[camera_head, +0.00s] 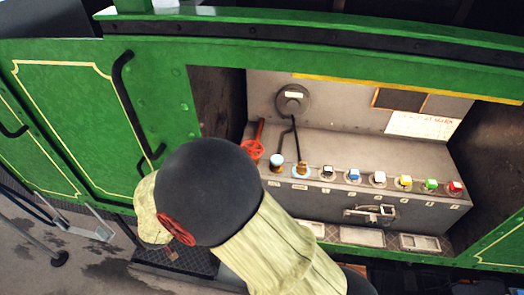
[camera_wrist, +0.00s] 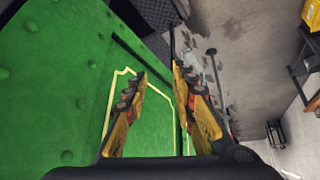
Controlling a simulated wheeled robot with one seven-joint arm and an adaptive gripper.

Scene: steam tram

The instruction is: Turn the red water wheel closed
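The red water wheel (camera_head: 253,149) is a small spoked handwheel at the left end of the grey control console (camera_head: 350,150), inside the opening in the green tram side. A red bar rises behind it. My arm covers the area just below and left of it in the head view. My gripper (camera_wrist: 158,72) shows in the wrist view with its two yellow-and-black fingers apart and nothing between them. It faces the green panel and the floor, away from the console. The wheel is not in the wrist view, and my fingers are hidden in the head view.
The opening has a green upper beam (camera_head: 330,32). A black handrail (camera_head: 126,98) stands out from the green side. Open floor (camera_wrist: 225,60) lies beside the tram.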

